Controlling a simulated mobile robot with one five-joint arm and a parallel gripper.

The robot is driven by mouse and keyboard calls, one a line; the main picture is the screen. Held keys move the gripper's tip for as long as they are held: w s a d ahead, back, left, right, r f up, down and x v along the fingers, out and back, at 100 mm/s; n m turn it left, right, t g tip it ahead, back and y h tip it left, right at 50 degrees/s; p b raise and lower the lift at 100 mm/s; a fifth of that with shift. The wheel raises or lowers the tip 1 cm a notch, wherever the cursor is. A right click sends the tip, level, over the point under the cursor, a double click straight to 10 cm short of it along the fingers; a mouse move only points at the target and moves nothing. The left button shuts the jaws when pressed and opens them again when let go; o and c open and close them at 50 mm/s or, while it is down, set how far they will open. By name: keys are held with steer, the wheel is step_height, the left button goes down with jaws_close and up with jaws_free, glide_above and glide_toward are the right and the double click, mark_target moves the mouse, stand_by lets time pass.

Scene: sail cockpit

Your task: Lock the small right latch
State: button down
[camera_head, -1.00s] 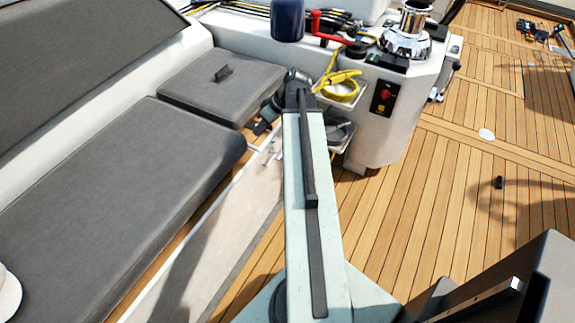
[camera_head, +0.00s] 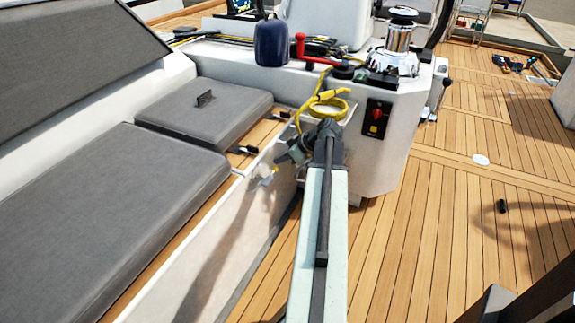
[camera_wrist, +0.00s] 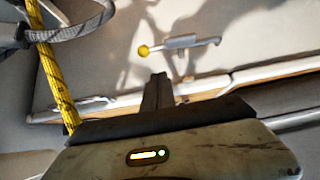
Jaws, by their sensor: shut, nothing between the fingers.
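A small metal latch (camera_wrist: 181,42) with a yellow knob (camera_wrist: 143,50) is fixed to a pale wall in the wrist view. In the head view a small latch with a yellow tip (camera_head: 267,179) sits on the white seat side, left of my gripper. I cannot tell its locked state. My gripper (camera_wrist: 159,78) is shut and empty, its fingertips just below the knob in the wrist picture and apparently apart from it. In the head view my gripper (camera_head: 283,158) is beside the seat side, partly hidden by my arm.
Yellow rope (camera_head: 328,102) lies coiled in a bin at the console and hangs at left in the wrist view. Wooden deck (camera_head: 440,200) at right is mostly clear.

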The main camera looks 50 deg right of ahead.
mark_target(272, 172)
steer(key=f+b, duration=0.2)
steer(key=w+f+b, duration=0.1)
steer(key=f+b, duration=0.1)
steer(key=f, duration=0.1)
steer(key=shift+a, duration=0.15)
